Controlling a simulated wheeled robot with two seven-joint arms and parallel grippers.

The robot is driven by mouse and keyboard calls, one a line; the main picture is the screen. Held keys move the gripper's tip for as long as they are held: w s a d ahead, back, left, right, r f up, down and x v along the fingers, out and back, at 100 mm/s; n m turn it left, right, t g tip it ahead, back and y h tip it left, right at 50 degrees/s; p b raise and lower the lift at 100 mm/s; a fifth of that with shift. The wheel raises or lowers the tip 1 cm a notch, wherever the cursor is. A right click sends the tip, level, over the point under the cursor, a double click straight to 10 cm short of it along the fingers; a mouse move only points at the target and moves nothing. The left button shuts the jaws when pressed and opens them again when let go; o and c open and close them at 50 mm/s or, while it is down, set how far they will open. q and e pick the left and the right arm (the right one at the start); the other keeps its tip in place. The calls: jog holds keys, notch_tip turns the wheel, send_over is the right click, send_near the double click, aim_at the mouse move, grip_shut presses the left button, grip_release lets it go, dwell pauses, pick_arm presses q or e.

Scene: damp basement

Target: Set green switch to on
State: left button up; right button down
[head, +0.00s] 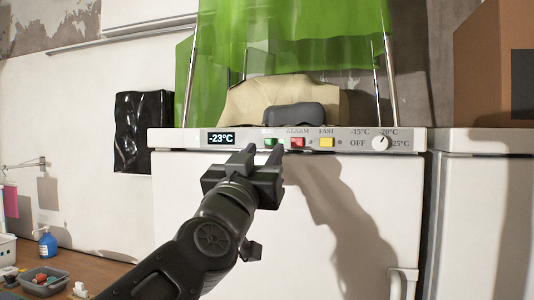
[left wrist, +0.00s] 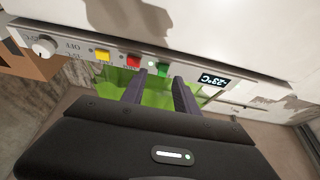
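The green switch (head: 270,142) is on the control strip (head: 180,139) of a white freezer, left of a red switch (head: 297,143) and a yellow switch (head: 327,142). In the left wrist view the green switch (left wrist: 163,69) shows just beyond the fingertips, with a small pale light dot beside it. My left gripper (head: 265,150) is open, its two fingers apart in front of the strip around the green switch. The fingers also show in the left wrist view (left wrist: 157,83). I cannot tell whether they touch the switch. My right gripper is out of view.
The strip also has a display (head: 221,138) reading -23°C and a round dial (head: 380,143). A beige bag (head: 240,103) and a dark case (head: 295,116) lie on top, under green sheeting (head: 270,40). A wooden bench with a blue bottle (head: 48,245) stands at left.

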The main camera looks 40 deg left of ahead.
pick_arm(q)
jog(key=b+v, duration=0.1)
jog(key=v, duration=0.3)
jog(key=shift+s+d+f, duration=0.1)
jog(key=shift+s+f, duration=0.05)
jog(key=shift+s, duration=0.1)
dwell(0.3)
